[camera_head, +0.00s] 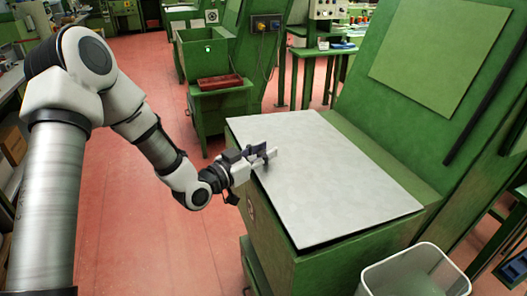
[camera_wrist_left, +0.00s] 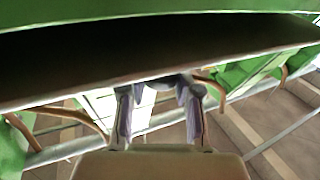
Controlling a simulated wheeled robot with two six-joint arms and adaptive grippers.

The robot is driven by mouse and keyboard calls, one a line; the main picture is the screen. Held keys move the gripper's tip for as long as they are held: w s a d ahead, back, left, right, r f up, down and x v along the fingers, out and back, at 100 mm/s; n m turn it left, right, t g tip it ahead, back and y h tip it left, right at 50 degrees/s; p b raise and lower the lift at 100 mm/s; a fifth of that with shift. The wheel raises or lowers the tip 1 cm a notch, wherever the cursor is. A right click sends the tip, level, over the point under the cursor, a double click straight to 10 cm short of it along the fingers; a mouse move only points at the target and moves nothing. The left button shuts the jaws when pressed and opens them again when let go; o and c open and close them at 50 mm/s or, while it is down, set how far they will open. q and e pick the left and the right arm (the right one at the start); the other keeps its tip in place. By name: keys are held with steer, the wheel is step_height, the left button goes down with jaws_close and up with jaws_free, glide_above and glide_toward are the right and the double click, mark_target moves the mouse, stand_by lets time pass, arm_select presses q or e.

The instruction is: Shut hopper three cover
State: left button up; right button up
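The cover (camera_head: 325,172) is a flat, pale grey sheet over a green hopper box (camera_head: 338,265). In the head view it lies nearly level, with a thin dark gap under its near edge. My left gripper (camera_head: 264,154) is at the cover's left edge. In the left wrist view its two fingers (camera_wrist_left: 160,112) stand apart with background visible between them. Their tips are close to the pale rim of a wide dark surface or opening (camera_wrist_left: 150,55). The rim hides what lies at the tips; I cannot tell whether they touch it. My right gripper is out of view.
A tall green machine panel (camera_head: 440,55) rises behind the cover on the right. A pale open bin (camera_head: 415,275) stands at the front right. A green stand with a reddish tray (camera_head: 220,83) is further back. Red floor (camera_head: 205,245) is clear at left.

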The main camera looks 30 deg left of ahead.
arm_select(q)
jaws_close()
steer(key=f+b, duration=0.3)
steer(key=shift+s+a+f, duration=0.1)
steer(key=shift+s+f, duration=0.15)
steer(key=shift+f, duration=0.15)
steer(key=shift+s, duration=0.1)
steer(key=o, duration=0.8)
jaws_free()
steer(key=shift+f, duration=0.1)
steer(key=shift+c, duration=0.2)
steer(key=shift+o, duration=0.3)
steer(key=shift+r, duration=0.2)
